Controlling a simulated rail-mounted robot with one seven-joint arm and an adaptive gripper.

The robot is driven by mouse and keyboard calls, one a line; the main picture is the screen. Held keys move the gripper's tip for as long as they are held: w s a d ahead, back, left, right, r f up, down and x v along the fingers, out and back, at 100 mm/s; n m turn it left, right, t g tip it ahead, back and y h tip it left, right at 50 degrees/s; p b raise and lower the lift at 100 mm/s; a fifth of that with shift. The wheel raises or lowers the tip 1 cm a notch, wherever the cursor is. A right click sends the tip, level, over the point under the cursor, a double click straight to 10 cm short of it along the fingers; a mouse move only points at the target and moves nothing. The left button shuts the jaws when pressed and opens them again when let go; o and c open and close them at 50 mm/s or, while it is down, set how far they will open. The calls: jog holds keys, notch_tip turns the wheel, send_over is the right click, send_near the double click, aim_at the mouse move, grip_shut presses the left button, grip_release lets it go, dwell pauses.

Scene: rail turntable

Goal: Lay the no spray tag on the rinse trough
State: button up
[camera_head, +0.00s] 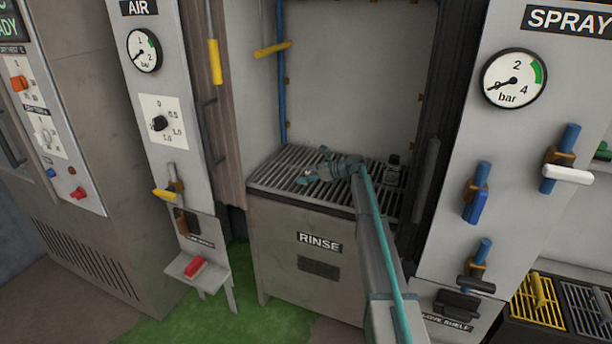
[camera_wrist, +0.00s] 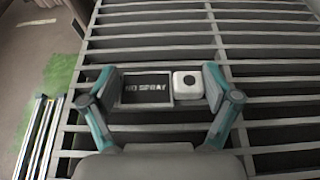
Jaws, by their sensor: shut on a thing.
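The no spray tag (camera_wrist: 146,88) is a dark plate with a light frame and the words "NO SPRAY", joined to a white block (camera_wrist: 187,85) at its right. In the wrist view my gripper (camera_wrist: 163,86) has one finger at each end of the tag and block, shut on them. Below them are the slats of the rinse trough (camera_wrist: 275,75); I cannot tell whether the tag touches them. In the head view my gripper (camera_head: 311,175) is low over the grating of the rinse trough (camera_head: 290,225), and the tag is too small to make out clearly.
A small dark object (camera_head: 393,165) stands on the grating at the back right. The AIR panel (camera_head: 150,95) is at the left and the SPRAY panel (camera_head: 480,130) at the right, both with valve handles sticking out. Bare grating lies around the gripper.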

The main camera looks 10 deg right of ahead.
jog(key=o, duration=0.6)
jog(key=shift+f, duration=0.1)
jog(key=b+v, duration=0.1)
jog(key=v, duration=0.6)
jog(key=shift+s+d+r, duration=0.15)
jog(key=shift+d+r, duration=0.05)
jog(key=shift+r, duration=0.05)
